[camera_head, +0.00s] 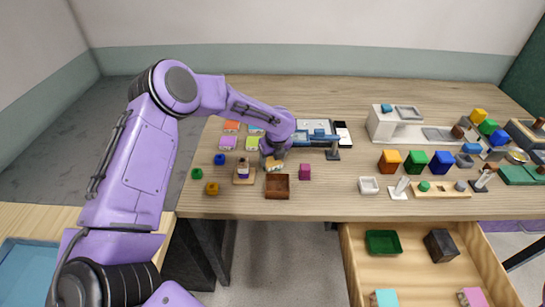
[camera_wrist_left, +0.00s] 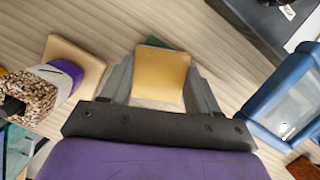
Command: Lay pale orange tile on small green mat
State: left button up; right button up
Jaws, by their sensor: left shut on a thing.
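My left gripper (camera_head: 273,163) is shut on the pale orange tile (camera_wrist_left: 161,73), which sits between the two fingers in the left wrist view. In the head view the tile (camera_head: 272,165) shows as a small pale patch at the fingertips, low over the table. A dark green corner (camera_wrist_left: 154,42) peeks out past the tile's far edge and looks like the small green mat. Most of it is hidden by the tile, and I cannot tell whether they touch. My right gripper is not in view.
A wooden block bearing a purple-and-white object (camera_head: 243,172) stands left of the gripper. A brown open box (camera_head: 278,187) lies just in front, and a magenta block (camera_head: 305,172) to the right. A blue device (camera_head: 318,137) stands close behind.

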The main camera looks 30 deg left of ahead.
pick_arm(q)
jog(key=shift+f, duration=0.1)
jog(key=o, duration=0.9)
jog(key=shift+r, duration=0.2)
jog(key=b+v, duration=0.1)
jog(key=v, duration=1.1)
